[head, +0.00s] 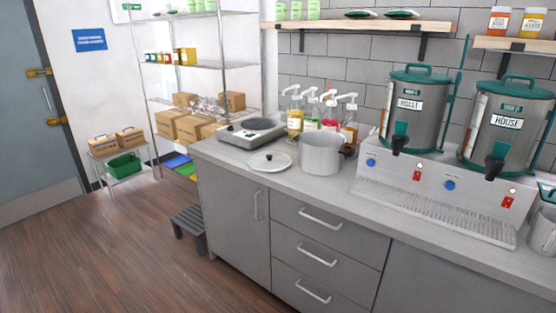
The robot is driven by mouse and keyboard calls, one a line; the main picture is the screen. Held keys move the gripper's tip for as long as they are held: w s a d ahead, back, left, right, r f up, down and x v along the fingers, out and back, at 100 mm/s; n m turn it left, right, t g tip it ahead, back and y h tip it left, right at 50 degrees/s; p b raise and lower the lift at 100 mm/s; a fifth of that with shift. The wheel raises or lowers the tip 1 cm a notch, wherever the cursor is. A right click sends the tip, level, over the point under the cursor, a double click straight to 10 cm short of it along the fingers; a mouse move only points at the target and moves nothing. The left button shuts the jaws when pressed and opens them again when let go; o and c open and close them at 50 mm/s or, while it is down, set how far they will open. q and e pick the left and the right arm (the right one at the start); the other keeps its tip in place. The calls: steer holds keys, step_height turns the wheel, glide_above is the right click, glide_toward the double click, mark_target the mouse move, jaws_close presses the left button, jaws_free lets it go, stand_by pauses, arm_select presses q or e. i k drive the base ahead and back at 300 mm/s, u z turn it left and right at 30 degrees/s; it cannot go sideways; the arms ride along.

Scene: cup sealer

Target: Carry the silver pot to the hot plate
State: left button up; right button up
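The silver pot (321,155) stands upright and without a lid on the grey counter, right of its middle-left part. A round lid with a dark knob (269,162) lies flat on the counter just left of the pot. The hot plate (251,131), a low grey unit with a dark round top, sits at the counter's left end, behind and left of the lid. Nothing stands on the hot plate. Neither of my grippers shows in the head view.
Pump bottles (330,118) stand behind the pot by the tiled wall. A dispenser base (440,200) with two green-and-grey urns (411,110) is close on the pot's right. A metal pitcher (543,235) is at the far right. A grey step stool (188,226) stands on the floor left of the counter.

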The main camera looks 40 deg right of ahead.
mark_target(263, 124)
steer(key=u, duration=0.05)
steer(key=i, duration=0.9)
steer(key=z, duration=0.6)
steer(key=i, duration=0.85)
steer(key=z, duration=0.75)
